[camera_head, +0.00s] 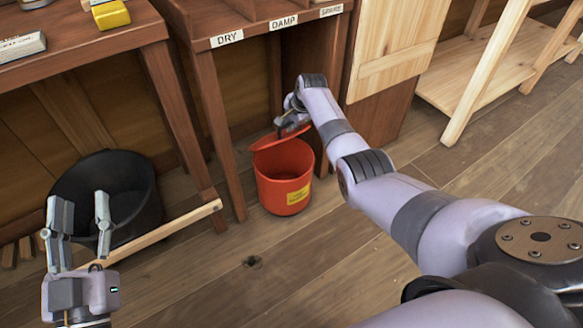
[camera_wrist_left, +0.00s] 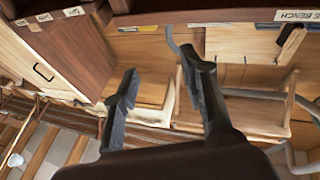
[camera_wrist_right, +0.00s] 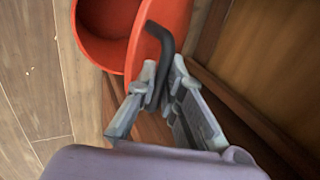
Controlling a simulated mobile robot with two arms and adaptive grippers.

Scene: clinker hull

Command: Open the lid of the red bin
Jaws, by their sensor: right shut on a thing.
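The red bin (camera_head: 284,192), with a yellow label, stands on the floor in front of the shelf unit. Its red lid (camera_head: 272,139) is raised and tilted at the back, and the bin's inside shows. In the right wrist view the bin (camera_wrist_right: 100,48) is open beside the lid (camera_wrist_right: 176,18). My right gripper (camera_wrist_right: 163,78) is shut on the black bent handle (camera_wrist_right: 160,38) at the lid. In the head view my right gripper (camera_head: 291,119) is partly hidden by its arm. My left gripper (camera_head: 79,210) is open and empty, in front of the black tub.
A black tub (camera_head: 125,180) sits under the bench at left, with a wooden bar (camera_head: 165,230) before it. Shelf uprights (camera_head: 217,130) flank the bin's bay, labelled DRY, DAMP and SPARE.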

